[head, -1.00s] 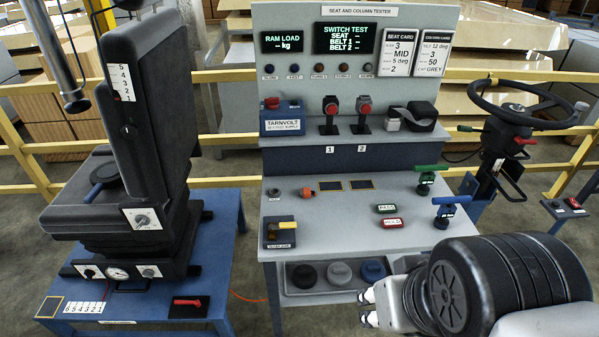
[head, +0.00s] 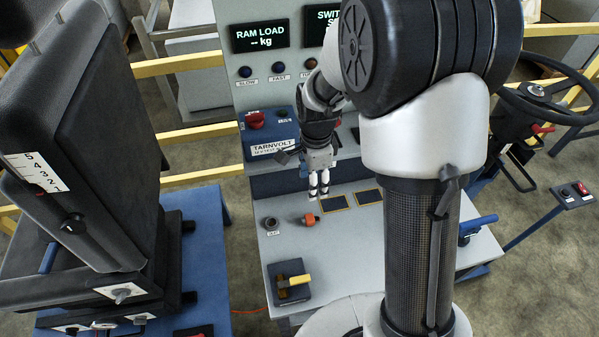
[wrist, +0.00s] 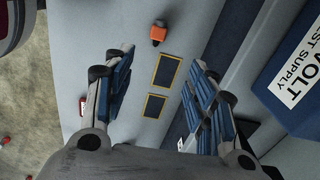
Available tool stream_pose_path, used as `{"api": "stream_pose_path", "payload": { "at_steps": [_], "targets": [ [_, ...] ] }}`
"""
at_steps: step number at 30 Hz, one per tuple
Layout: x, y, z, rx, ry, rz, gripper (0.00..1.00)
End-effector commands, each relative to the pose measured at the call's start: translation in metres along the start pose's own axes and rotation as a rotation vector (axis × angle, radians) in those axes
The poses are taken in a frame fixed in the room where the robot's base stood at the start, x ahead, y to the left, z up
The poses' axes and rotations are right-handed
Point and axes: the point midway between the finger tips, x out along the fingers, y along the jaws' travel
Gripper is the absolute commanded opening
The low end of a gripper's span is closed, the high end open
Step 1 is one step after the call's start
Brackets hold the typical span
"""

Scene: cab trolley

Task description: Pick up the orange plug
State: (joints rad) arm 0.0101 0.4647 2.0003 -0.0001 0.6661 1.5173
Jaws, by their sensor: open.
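The orange plug (head: 310,219) is a small orange piece with a dark end. It lies on the grey bench top, left of two dark yellow-edged pads. In the wrist view the orange plug (wrist: 158,34) is ahead of my fingers, between their lines and apart from them. My gripper (head: 318,190) points down above the bench, just behind the plug in the head view. In the wrist view my gripper (wrist: 160,80) has its two fingers wide apart with nothing between them.
The blue supply box (head: 268,133) stands on the shelf close behind my gripper. A dark block with a yellow lever (head: 294,281) sits at the bench's front left. The seat (head: 120,130) stands on a blue table to the left. The steering wheel (head: 545,105) is at right.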

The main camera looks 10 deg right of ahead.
Motion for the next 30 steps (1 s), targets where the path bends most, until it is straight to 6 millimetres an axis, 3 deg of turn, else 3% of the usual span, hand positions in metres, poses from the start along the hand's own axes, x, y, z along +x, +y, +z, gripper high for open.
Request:
{"api": "stream_pose_path", "payload": {
  "at_steps": [5,18,30],
  "targets": [
    [0.024,-0.002,0.0,0.046,0.0,0.014,0.52],
    [0.115,-0.001,-0.001,0.044,0.0,0.013,0.52],
    [0.145,0.001,-0.002,0.044,0.0,0.012,0.52]
  ]
}}
